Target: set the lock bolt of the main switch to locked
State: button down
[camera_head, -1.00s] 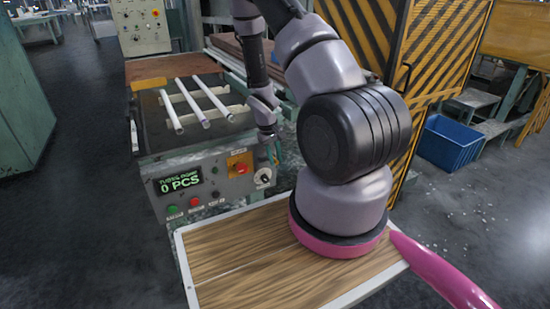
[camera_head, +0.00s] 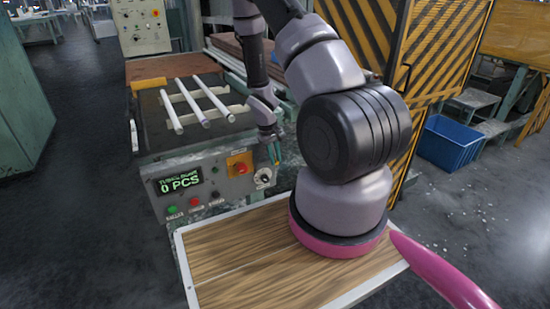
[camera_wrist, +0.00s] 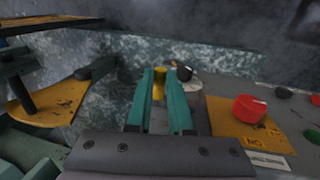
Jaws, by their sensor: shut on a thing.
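My gripper (camera_wrist: 160,80) has two teal fingers, closed on a small yellow peg (camera_wrist: 159,84), which looks like the lock bolt. The fingers hide its sides, and I cannot tell its setting. In the head view, my gripper (camera_head: 273,153) is at the right end of the control panel (camera_head: 215,190), just above the round pale switch fitting (camera_head: 263,177). The peg is too small to make out there.
A red button (camera_wrist: 250,108) on a yellow plate sits right of the fingers. White tubes (camera_head: 205,105) lie on the machine behind. A wooden board (camera_head: 235,255) is in front.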

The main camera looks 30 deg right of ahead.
aim_at(264, 160)
jog(key=shift+a, duration=0.1)
dwell(0.5)
jog(key=shift+a, duration=2.1)
jog(key=c, duration=0.8)
grip_release()
jog(key=shift+a, duration=0.15)
jog(key=r, duration=0.3)
jog(key=a+r, duration=0.1)
jog(key=r, duration=0.3)
jog(key=a+r, duration=0.1)
jog(key=r, duration=0.2)
jog(key=shift+s+r, duration=0.1)
jog(key=shift+r, duration=0.2)
